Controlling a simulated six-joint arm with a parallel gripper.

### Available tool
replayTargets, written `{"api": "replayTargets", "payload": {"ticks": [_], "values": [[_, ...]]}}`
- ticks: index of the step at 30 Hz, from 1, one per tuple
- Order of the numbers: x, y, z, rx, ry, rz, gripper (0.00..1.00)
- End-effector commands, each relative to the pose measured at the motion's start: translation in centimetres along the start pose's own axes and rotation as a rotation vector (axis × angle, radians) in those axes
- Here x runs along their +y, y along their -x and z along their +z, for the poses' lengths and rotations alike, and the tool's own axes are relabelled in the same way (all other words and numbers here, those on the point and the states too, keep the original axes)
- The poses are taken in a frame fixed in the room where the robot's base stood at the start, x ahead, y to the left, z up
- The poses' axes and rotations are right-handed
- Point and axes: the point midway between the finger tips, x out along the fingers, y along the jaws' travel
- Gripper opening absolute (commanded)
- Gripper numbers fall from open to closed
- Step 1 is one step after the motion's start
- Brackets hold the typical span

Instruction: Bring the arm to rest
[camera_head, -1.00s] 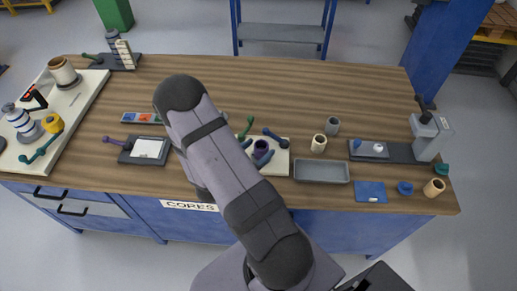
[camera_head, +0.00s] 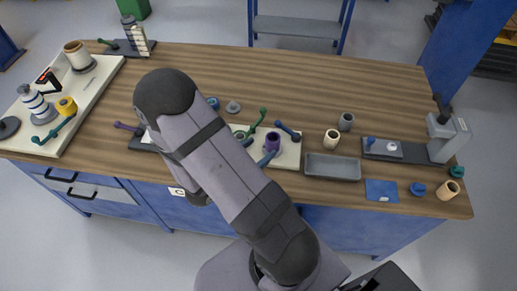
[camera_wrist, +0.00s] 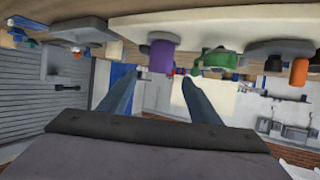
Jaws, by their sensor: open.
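My arm (camera_head: 215,165) crosses the head view from the lower middle up to a bent elbow over the bench. The bench appears upside down along the top of that view. A purple cylinder (camera_wrist: 161,57) and a green piece (camera_wrist: 219,60) show beyond the fingertips, apart from them.
The wooden bench (camera_head: 330,85) has clear room at its back. A grey tray (camera_head: 332,168), a tan cup (camera_head: 332,139) and a grey press (camera_head: 446,135) stand right of my arm. A white board (camera_head: 100,82) with rollers lies at the left. Parts near the arm are partly covered.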

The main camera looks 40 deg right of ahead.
Motion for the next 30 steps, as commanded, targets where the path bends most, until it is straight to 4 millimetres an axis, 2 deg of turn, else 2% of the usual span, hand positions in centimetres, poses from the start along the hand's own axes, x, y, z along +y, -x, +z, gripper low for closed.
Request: {"api": "replayTargets", "payload": {"ticks": [14,17,20,23,26,30], "values": [[-0.2,0.0,0.1,-0.011,-0.003,-0.008,0.57],[-1.3,0.1,0.6,-0.058,-0.009,-0.041,0.57],[-3.2,0.7,1.7,-0.15,-0.013,-0.107,0.57],[-6.0,2.1,3.0,-0.279,-0.003,-0.209,0.57],[-8.8,4.5,4.3,-0.428,0.034,-0.336,0.57],[-11.5,9.3,5.5,-0.626,0.146,-0.52,0.57]]}}
